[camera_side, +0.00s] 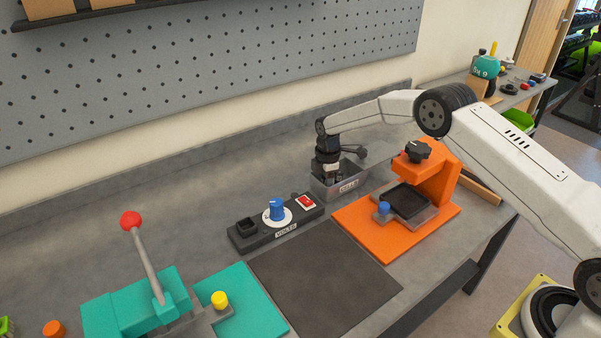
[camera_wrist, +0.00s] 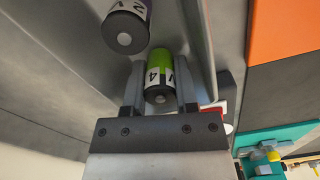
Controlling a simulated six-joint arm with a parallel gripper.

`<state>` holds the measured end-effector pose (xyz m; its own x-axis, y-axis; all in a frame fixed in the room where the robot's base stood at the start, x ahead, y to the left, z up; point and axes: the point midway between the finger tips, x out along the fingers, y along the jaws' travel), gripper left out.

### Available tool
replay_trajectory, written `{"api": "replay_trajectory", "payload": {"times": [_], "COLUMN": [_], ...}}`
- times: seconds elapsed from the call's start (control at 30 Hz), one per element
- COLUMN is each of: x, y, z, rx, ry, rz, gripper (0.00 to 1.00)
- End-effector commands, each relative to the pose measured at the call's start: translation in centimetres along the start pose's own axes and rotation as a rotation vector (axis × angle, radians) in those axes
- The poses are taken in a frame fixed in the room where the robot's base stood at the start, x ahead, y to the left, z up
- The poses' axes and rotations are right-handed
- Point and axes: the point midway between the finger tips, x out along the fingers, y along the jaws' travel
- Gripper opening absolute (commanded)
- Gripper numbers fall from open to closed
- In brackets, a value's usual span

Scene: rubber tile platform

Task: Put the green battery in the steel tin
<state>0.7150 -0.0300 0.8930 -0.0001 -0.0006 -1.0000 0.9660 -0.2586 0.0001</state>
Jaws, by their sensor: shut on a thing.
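The green battery (camera_wrist: 160,68), with a black end and a "4" on its white band, sits between the two fingers of my gripper (camera_wrist: 160,92) in the wrist view. My gripper is shut on it. In the side view, my gripper (camera_side: 328,178) points down into the grey steel tin (camera_side: 350,191), which has a label on its front. The battery cannot be made out there. The tin's wall (camera_wrist: 204,50) runs close to the right of the battery in the wrist view. I cannot tell whether the battery touches the tin's floor.
A purple battery (camera_wrist: 127,27) lies close by the green one. A black switch box (camera_side: 277,222) with a blue knob and red switch stands left of the tin. An orange fixture (camera_side: 433,180) stands to its right. A dark mat (camera_side: 325,280) lies clear in front.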

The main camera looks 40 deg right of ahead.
Motion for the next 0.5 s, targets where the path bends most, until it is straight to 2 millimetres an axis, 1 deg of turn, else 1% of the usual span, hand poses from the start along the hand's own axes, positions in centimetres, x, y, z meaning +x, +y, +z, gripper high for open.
{"api": "replay_trajectory", "payload": {"times": [0.5], "x": [0.38], "y": [0.02], "z": [0.0], "rx": [0.0], "ry": [0.0], "rz": [0.0], "gripper": [0.0]}}
